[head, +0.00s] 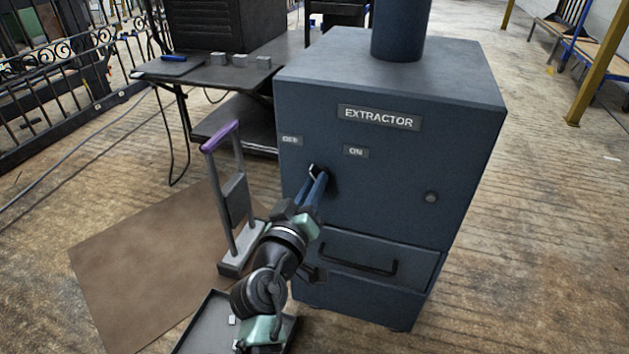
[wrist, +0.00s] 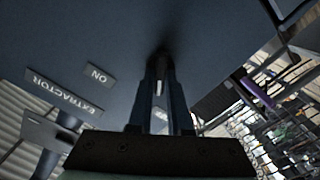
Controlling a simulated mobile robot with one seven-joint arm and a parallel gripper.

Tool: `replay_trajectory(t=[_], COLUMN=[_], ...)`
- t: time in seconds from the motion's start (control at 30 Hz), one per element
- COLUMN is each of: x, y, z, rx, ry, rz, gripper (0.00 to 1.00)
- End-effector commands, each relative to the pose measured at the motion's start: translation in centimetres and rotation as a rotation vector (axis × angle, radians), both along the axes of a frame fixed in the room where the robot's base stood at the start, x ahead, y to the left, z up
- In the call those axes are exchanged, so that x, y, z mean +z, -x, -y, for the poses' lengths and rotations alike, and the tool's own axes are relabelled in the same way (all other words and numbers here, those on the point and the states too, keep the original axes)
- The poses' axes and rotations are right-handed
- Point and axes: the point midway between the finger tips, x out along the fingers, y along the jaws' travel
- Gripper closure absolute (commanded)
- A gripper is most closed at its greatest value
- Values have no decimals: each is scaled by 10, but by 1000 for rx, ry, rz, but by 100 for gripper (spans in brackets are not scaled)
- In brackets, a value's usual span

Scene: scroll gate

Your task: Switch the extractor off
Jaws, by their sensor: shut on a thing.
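The extractor (head: 380,200) is a dark blue cabinet with an EXTRACTOR plate on its front. An OFF label (head: 291,141) sits at the left of the front and an ON label (head: 356,152) to its right; the ON label also shows in the wrist view (wrist: 99,73). My gripper (head: 316,178) is at the front panel, below and between the two labels. In the wrist view my gripper (wrist: 161,75) is shut on a pale switch lever (wrist: 160,87). The fingers hide most of the lever, so its exact angle is unclear.
A drawer (head: 380,262) with a black handle is low on the extractor, and a round knob (head: 431,197) is at right. A stand with a purple handle (head: 220,137) is close left of my arm. A dark tray (head: 200,325) lies below. A table (head: 215,72) stands behind.

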Motion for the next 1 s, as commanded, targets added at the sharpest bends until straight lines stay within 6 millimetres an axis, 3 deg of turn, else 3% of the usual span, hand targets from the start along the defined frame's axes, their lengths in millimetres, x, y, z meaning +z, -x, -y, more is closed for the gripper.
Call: replay_trajectory(t=[0.33, 0.8, 0.83, 0.97, 1.0], x=[-2, -2, -2, -2, -2], y=[0, 0, 0, 0, 0], z=[0, -1, -1, -1, -1], rx=[0, 0, 0, 0, 0], ry=[103, 114, 114, 113, 113], rz=[-37, -41, -41, -39, -39], gripper=[100, 100, 78, 54, 53])
